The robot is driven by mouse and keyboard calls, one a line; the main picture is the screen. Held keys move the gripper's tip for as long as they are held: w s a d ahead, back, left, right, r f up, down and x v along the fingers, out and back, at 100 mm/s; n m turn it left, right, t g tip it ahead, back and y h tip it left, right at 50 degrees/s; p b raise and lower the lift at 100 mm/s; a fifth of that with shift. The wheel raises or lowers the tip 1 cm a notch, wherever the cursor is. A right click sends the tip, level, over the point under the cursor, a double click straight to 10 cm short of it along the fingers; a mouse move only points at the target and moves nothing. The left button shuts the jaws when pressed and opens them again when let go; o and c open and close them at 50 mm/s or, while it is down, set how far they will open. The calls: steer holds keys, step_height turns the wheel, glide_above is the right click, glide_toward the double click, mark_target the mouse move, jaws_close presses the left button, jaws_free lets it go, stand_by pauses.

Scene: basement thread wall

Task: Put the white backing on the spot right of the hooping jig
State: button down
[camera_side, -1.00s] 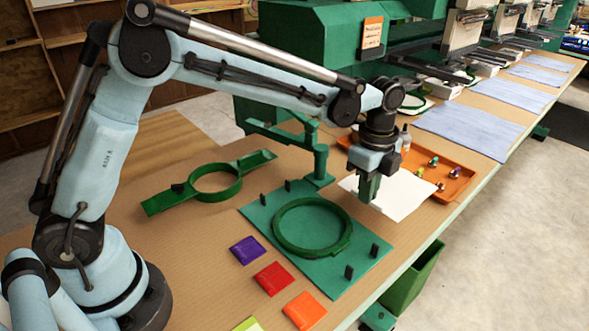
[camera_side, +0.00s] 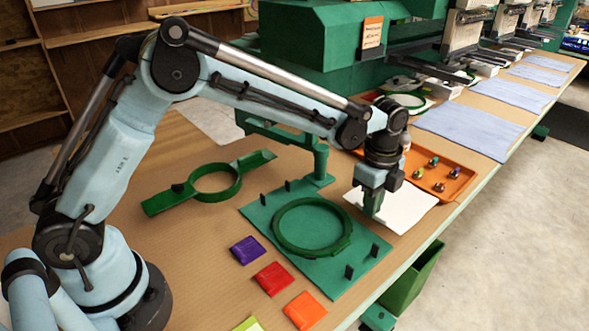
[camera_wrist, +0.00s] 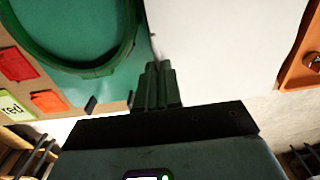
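The white backing (camera_side: 405,212) is a flat white sheet just right of the green hooping jig (camera_side: 352,270), between it and the orange tray. It also fills the upper right of the wrist view (camera_wrist: 225,45). My gripper (camera_side: 372,212) points down at the sheet's left edge, beside the jig. Its fingers (camera_wrist: 158,80) look closed together on that edge. The sheet lies level at or close to the table; I cannot tell whether it touches. The jig carries a round green hoop (camera_side: 275,235), which also shows in the wrist view (camera_wrist: 95,70).
The orange tray (camera_side: 462,190) with several small coloured items stands behind the sheet. Purple (camera_side: 247,250), red (camera_side: 272,278) and orange (camera_side: 305,310) packets lie left of the jig. A second hoop with arms (camera_side: 160,203) lies at the back left. A green bin (camera_side: 415,280) hangs below the table edge.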

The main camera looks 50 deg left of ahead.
steer(key=shift+f, duration=0.15)
steer(key=shift+f, duration=1.55)
steer(key=c, duration=1.2)
jaws_free()
steer(key=shift+c, duration=0.2)
steer(key=shift+r, duration=3.5)
